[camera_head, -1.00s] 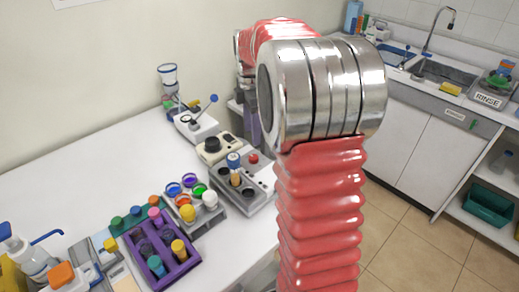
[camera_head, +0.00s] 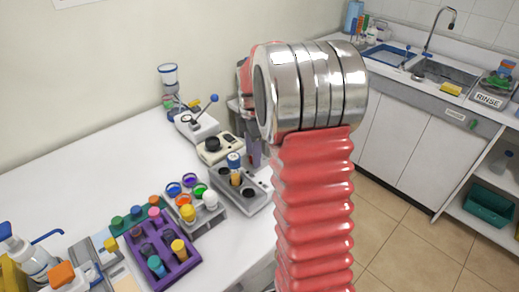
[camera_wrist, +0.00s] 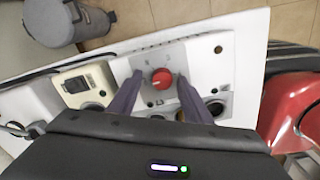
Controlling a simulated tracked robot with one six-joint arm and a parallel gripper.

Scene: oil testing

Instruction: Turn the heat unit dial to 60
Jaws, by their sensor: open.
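The red dial (camera_wrist: 161,78) shows in the wrist view on the grey top of the heat unit (camera_wrist: 160,55), with faint marks around it too small to read. My gripper (camera_wrist: 159,80) is open, with one finger on each side of the dial. I cannot tell whether the fingers touch it. In the head view the heat unit (camera_head: 243,207) stands near the table's right edge and holds bottles in its wells. My gripper (camera_head: 254,154) is partly hidden behind my red arm there, and the dial is hidden.
A grey bin (camera_wrist: 56,20) is on the floor.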

